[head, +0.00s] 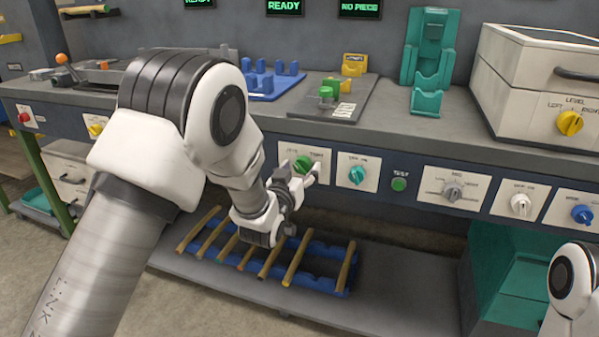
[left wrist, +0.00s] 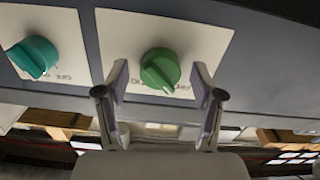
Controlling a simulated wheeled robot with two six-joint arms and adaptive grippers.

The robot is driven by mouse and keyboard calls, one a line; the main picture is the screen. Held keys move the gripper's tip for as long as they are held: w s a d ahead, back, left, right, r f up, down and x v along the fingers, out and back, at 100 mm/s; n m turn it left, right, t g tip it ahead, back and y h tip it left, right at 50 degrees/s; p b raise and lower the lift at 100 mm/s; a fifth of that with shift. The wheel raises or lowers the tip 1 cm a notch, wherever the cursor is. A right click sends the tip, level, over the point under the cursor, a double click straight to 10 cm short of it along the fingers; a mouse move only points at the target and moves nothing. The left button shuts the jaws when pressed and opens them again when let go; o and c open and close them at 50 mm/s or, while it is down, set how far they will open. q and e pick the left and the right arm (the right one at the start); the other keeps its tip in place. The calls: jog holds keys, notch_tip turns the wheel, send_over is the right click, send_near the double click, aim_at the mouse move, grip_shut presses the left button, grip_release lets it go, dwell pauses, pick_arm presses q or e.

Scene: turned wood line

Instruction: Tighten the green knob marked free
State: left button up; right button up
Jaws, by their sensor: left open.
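The green knob (head: 303,164) sits on a white label plate on the bench's front panel. Its lettering is too small to read surely in the head view. In the left wrist view the green knob (left wrist: 160,70) shows between and beyond the fingertips, with a raised grip bar lying slanted. My left gripper (head: 302,178) is just in front of and below the knob, facing the panel. In the left wrist view the left gripper (left wrist: 160,85) is open, one finger to each side of the knob. I see no clear contact. My right gripper is out of view.
A teal knob (head: 357,175) is beside the green one, with a green button (head: 399,184) and a grey knob (head: 453,191) farther right. Below, a blue rack (head: 322,281) with wooden rods lies on a low shelf. A cream box (head: 535,75) stands on the bench.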

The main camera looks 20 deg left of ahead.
pick_arm(q)
jog(key=c, duration=1.1)
jog(key=shift+c, duration=0.2)
jog(key=shift+m, duration=0.3)
jog(key=m+p, duration=0.1)
jog(key=m, duration=0.7)
jog(key=shift+m, duration=0.3)
jog(key=m, duration=0.4)
jog(key=shift+m+p, duration=0.3)
jog(key=shift+p, duration=0.1)
jog(key=shift+m, duration=2)
jog(key=shift+s, duration=0.1)
